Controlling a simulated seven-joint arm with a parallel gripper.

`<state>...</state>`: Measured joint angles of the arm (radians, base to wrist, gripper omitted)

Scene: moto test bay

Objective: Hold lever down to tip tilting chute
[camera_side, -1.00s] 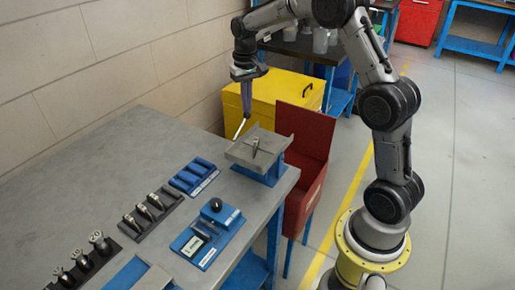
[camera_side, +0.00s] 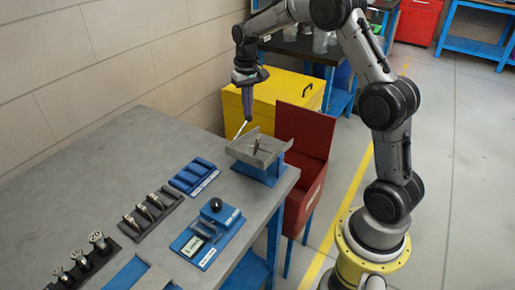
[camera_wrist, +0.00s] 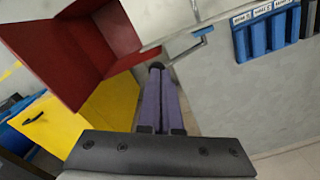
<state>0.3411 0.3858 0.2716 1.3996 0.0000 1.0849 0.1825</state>
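The tilting chute (camera_side: 248,156) is a grey tray on a blue base at the table's far right corner; it slopes down towards the red bin. A small metal part (camera_side: 257,144) is on it. In the wrist view only a pale edge of the chute (camera_wrist: 165,20) shows. The lever (camera_side: 240,129) is a thin light rod beside the chute; in the wrist view its rod (camera_wrist: 188,50) runs to a dark knob (camera_wrist: 156,66). My gripper (camera_side: 247,119) points down with its purple fingers (camera_wrist: 158,75) together, tips at the knob. Exact contact is hidden.
A red bin (camera_side: 303,165) stands right of the chute, and a yellow box (camera_side: 286,93) behind it. On the table are a blue rack (camera_side: 194,177), a blue fixture with a black knob (camera_side: 207,234) and dark racks of metal parts (camera_side: 152,213). The table's left is clear.

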